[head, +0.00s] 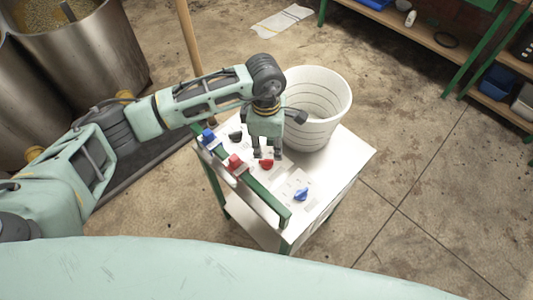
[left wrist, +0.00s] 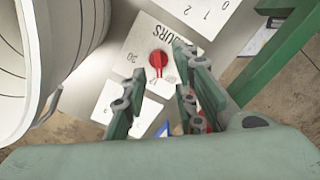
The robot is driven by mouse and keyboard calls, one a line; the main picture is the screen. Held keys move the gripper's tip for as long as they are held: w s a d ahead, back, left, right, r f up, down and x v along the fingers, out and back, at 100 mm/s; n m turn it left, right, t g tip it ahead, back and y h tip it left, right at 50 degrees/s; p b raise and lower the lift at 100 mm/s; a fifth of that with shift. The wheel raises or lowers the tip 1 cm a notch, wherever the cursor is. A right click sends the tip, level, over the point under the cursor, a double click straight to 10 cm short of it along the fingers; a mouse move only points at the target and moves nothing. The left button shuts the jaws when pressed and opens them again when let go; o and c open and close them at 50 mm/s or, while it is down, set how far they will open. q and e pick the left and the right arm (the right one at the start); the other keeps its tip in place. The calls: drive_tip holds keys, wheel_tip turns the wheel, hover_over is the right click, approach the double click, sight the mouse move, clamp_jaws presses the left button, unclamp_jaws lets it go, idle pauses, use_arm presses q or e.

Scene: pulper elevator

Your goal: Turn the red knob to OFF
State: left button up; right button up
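The red knob (head: 267,164) sits on the white top panel of a small cabinet (head: 335,170). In the left wrist view the red knob (left wrist: 158,60) is on a white label plate with numbers and partly readable lettering. My left gripper (head: 266,154) is above the panel, close to the knob. In the left wrist view its fingers (left wrist: 153,85) are spread apart, with the knob beyond their tips and nothing between them. I cannot tell the knob's setting. My right gripper is in neither view.
A white ribbed bucket (head: 325,100) stands on the cabinet beside my left gripper. A blue knob (head: 301,194), a black knob (head: 235,135) and a red block-like part (head: 235,162) are nearby. A green rail (head: 262,197) runs along the cabinet's front edge.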

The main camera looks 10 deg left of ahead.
sight(265, 160)
use_arm(q)
drive_tip(key=shift+w+a+f+y, duration=0.2)
drive_tip(key=shift+a+y, duration=0.1)
drive_tip(key=shift+a, duration=0.3)
drive_tip(key=shift+f, duration=0.3)
wheel_tip(265, 160, down, 5)
drive_tip(key=shift+s+f+p, duration=0.1)
drive_tip(key=shift+p, duration=0.6)
drive_tip(key=shift+f, duration=0.75)
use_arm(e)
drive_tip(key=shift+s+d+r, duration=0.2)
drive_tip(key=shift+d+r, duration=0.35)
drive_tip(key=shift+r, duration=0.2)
use_arm(q)
clamp_jaws()
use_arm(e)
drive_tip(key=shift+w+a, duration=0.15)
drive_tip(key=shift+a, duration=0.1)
